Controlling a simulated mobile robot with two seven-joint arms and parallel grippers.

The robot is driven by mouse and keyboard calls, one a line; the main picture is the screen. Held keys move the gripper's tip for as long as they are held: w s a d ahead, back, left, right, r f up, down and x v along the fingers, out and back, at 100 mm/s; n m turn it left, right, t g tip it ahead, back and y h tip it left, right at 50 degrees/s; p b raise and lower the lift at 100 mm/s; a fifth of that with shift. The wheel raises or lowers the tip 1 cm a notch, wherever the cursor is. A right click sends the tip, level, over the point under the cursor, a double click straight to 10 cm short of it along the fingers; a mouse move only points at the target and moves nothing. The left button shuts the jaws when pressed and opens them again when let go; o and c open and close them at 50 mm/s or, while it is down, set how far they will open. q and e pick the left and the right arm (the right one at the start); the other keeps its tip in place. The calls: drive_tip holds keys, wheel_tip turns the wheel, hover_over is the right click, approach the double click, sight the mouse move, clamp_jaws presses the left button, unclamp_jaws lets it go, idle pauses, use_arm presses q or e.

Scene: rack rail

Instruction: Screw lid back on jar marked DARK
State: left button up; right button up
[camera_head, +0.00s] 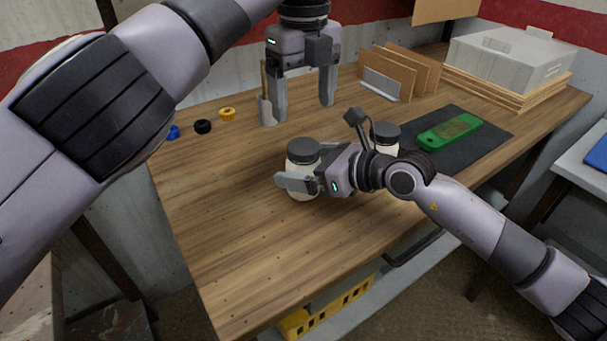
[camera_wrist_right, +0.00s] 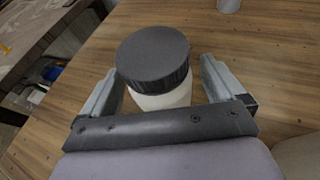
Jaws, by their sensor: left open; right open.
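A white jar (camera_head: 302,187) with a dark grey lid (camera_head: 303,151) stands upright on the wooden table. A second white jar (camera_head: 385,148) with a dark lid (camera_head: 386,131) stands behind my right wrist, partly hidden. No DARK marking is readable on either jar. My right gripper (camera_head: 297,180) is open, its fingers on both sides of the nearer jar, below the lid. In the right wrist view, the lid (camera_wrist_right: 153,55) sits on top of the jar (camera_wrist_right: 163,98), between the spread fingers (camera_wrist_right: 160,78). My left gripper (camera_head: 304,112) is open and empty, above and behind that jar.
A grey cup (camera_head: 265,110) stands beside my left gripper. A green board (camera_head: 449,133) lies on a dark mat (camera_head: 487,136) at right. The front table is clear.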

drive_tip(key=shift+w+a, duration=0.15)
drive_tip(key=shift+a, duration=0.05)
